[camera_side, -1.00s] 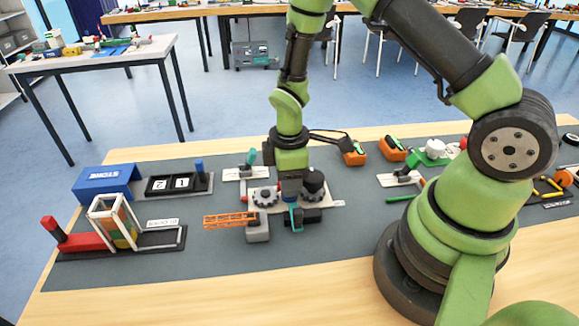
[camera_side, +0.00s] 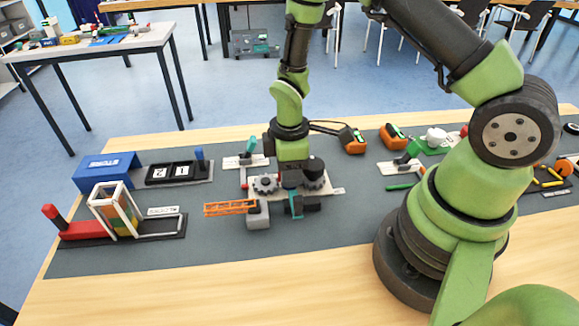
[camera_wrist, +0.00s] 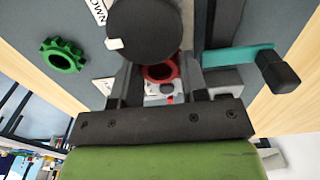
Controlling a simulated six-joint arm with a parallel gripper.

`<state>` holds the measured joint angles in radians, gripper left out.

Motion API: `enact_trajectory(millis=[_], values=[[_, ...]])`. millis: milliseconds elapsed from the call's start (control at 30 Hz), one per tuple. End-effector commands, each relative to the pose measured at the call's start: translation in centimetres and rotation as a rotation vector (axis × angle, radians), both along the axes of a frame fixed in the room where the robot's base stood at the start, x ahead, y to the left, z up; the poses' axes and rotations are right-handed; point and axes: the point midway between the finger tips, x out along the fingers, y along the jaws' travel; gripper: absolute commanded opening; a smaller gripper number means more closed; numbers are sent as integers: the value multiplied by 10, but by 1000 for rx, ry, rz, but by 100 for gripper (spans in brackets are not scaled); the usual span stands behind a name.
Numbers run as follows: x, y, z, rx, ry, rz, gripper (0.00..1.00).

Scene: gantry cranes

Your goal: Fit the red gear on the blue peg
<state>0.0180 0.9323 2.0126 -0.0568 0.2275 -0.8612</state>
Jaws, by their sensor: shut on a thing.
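The red gear (camera_wrist: 160,72) shows in the wrist view between the two dark fingers of my gripper (camera_wrist: 158,88), which is shut on it. In the side view my gripper (camera_side: 292,181) points down over a pale plate at the middle of the mat. The red gear is hidden in the side view. I cannot make out the blue peg in either view, nor tell whether the gear touches it.
A black disc (camera_wrist: 145,30) and a teal lever (camera_wrist: 238,56) are close to my fingers. A green gear (camera_wrist: 62,53) lies to the left in the wrist view. An orange crane boom (camera_side: 230,207) stands in front. A blue box (camera_side: 106,171) is at the left.

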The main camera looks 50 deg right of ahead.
Motion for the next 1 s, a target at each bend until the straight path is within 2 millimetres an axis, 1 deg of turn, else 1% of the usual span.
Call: enact_trajectory(millis=[1000], values=[[0,0,-8,0,0,-1,19]])
